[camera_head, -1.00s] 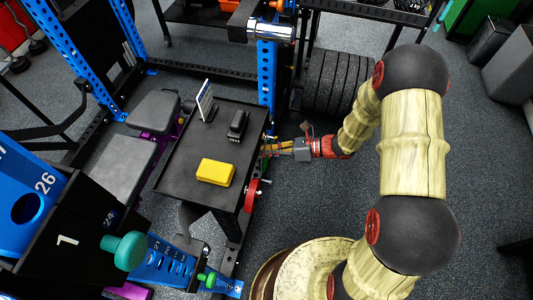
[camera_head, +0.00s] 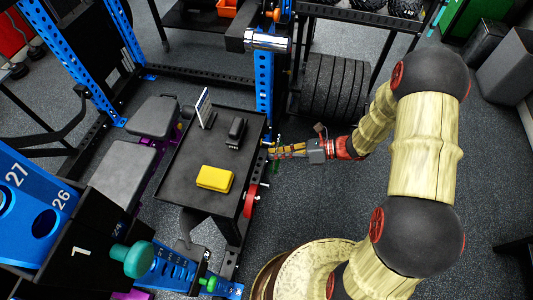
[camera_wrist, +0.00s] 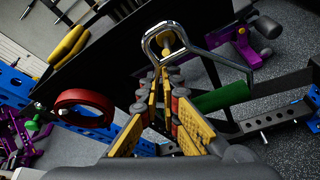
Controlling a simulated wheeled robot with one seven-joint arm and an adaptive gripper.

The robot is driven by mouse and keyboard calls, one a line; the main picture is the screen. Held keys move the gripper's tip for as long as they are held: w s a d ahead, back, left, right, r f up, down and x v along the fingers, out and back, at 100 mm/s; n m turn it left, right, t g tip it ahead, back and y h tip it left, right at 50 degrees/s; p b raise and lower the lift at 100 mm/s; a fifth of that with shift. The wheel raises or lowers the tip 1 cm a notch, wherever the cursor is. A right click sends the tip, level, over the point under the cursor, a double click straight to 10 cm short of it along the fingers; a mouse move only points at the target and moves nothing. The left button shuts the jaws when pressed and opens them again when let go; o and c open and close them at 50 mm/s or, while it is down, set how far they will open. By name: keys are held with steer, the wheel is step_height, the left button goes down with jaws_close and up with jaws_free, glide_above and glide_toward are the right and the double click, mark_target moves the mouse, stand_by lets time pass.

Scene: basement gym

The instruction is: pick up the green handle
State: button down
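The green handle (camera_wrist: 221,96) is a cylinder held in a bent shiny metal frame (camera_wrist: 216,48). In the wrist view it lies right of and beyond my fingertips, and the frame arches over them. My gripper (camera_wrist: 165,82) has yellow finger pads with a dark narrow gap between them; I see nothing clamped there. Whether a finger touches the frame is unclear. In the head view my gripper (camera_head: 277,151) is just right of the black tray table, with the handle small and hard to make out at its tips.
The black tray table (camera_head: 185,145) holds a yellow block (camera_head: 215,178), a black object (camera_head: 236,131) and a small upright sign (camera_head: 204,107). A red ring (camera_wrist: 84,108) is left of my fingers. A blue upright (camera_head: 264,85) stands close behind. Floor at lower right is open.

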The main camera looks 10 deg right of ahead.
steer(key=r+p+v, duration=0.1)
steer(key=p+v, duration=0.2)
steer(key=v, duration=0.7)
steer(key=shift+r, duration=0.15)
steer(key=shift+a+r, duration=0.1)
steer(key=shift+a, duration=0.1)
stand_by(0.6)
